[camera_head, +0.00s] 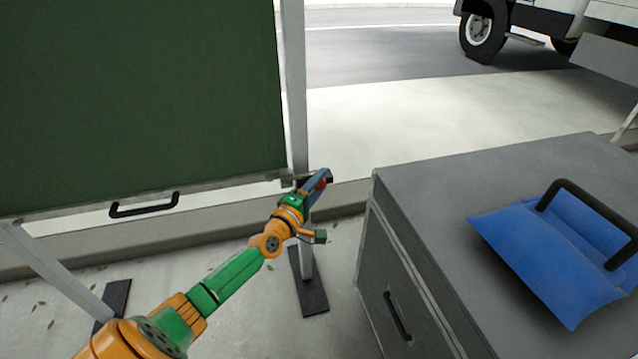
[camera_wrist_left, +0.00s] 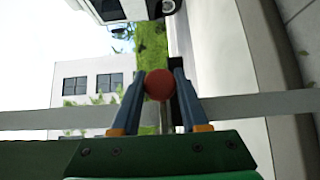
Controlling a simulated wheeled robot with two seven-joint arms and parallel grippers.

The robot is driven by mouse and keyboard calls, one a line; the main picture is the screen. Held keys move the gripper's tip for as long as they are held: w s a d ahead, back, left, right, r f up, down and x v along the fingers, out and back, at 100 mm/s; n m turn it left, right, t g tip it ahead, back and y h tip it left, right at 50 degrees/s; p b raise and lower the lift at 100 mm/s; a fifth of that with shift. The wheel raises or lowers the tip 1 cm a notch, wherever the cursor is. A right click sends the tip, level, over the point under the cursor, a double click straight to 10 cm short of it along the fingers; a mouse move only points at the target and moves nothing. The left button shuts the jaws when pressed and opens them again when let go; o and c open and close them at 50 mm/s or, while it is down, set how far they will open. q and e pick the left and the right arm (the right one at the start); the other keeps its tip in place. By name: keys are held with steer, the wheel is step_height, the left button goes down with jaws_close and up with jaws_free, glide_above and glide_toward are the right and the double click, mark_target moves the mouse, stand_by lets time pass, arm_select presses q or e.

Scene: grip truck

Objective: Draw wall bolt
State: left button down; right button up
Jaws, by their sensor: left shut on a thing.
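A dark green panel (camera_head: 140,95) hangs in a metal frame at the left of the head view, with a black handle (camera_head: 145,205) on its lower edge. My left gripper (camera_head: 318,183) is at the frame's right post (camera_head: 294,90), near the panel's lower right corner. In the left wrist view its two blue fingers are shut on a red ball-shaped knob (camera_wrist_left: 159,84), with a metal rod (camera_wrist_left: 164,115) below it. The rest of the bolt is mostly hidden behind the gripper. My right gripper is not in view.
A grey case (camera_head: 425,190) stands at the right, with a blue cushion-like bag (camera_head: 535,255) and a black handle (camera_head: 590,212) on top. Dark feet (camera_head: 308,285) of the frame rest on the floor. A truck (camera_head: 520,25) stands on the road behind.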

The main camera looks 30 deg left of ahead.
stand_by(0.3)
arm_select(q)
steer(key=w+d, duration=0.3)
steer(key=w, duration=0.1)
steer(key=shift+d, duration=0.2)
steer(key=shift+r, duration=0.1)
steer(key=c, duration=0.8)
jaws_free()
steer(key=shift+c, duration=0.2)
steer(key=o, duration=0.4)
steer(key=shift+w+d, duration=0.1)
steer(key=shift+d, duration=0.05)
